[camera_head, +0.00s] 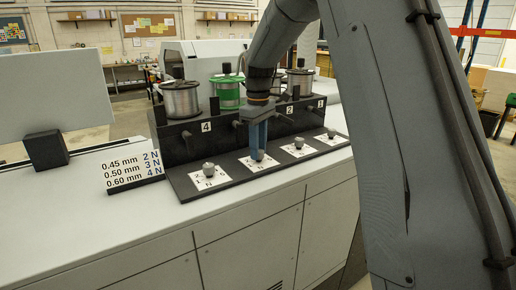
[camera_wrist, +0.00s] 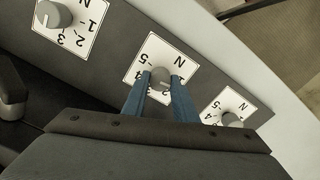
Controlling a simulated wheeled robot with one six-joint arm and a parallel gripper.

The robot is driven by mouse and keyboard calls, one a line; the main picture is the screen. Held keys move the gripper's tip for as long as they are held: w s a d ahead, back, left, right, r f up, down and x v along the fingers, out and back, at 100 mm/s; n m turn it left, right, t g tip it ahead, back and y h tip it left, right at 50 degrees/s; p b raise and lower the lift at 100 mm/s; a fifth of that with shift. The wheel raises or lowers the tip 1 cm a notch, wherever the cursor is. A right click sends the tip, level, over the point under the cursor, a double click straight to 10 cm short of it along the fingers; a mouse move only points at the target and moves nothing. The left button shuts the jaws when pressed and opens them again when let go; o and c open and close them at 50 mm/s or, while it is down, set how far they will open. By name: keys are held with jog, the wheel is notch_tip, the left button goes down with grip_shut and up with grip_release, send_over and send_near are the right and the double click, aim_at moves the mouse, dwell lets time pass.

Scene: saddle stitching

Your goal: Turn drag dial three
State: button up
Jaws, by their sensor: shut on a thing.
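Drag dial three (camera_wrist: 160,76) is a grey round knob on a white scale card (camera_wrist: 138,68) marked with numbers and an N. In the wrist view my gripper (camera_wrist: 161,82) has its two blue fingers shut on this knob, one on each side. A light mark shows on the knob's top, but its exact reading is unclear. In the head view my gripper (camera_head: 257,157) points down at the second card from the left, and its fingers hide the knob there. The black box behind shows the labels 4, 2 and 1; my arm hides the third.
Dial four (camera_head: 208,169) stands to the left; two more dials (camera_head: 298,142) (camera_head: 331,133) stand to the right. A sign (camera_head: 134,170) lists 0.45 mm 2 N, 0.50 mm 3 N, 0.60 mm 4 N. Wire spools (camera_head: 181,99) stand on the black box behind. The bench front is clear.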

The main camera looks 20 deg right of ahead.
jog(key=m, duration=0.4)
jog(key=shift+m, duration=0.3)
jog(key=shift+d+m+b, duration=0.1)
jog(key=shift+m+b, duration=0.3)
jog(key=shift+m, duration=2.2)
jog(key=shift+r, duration=0.1)
jog(key=o, duration=1)
jog(key=shift+o, duration=0.2)
jog(key=shift+r+b, duration=1.6)
jog(key=shift+r, duration=2.25)
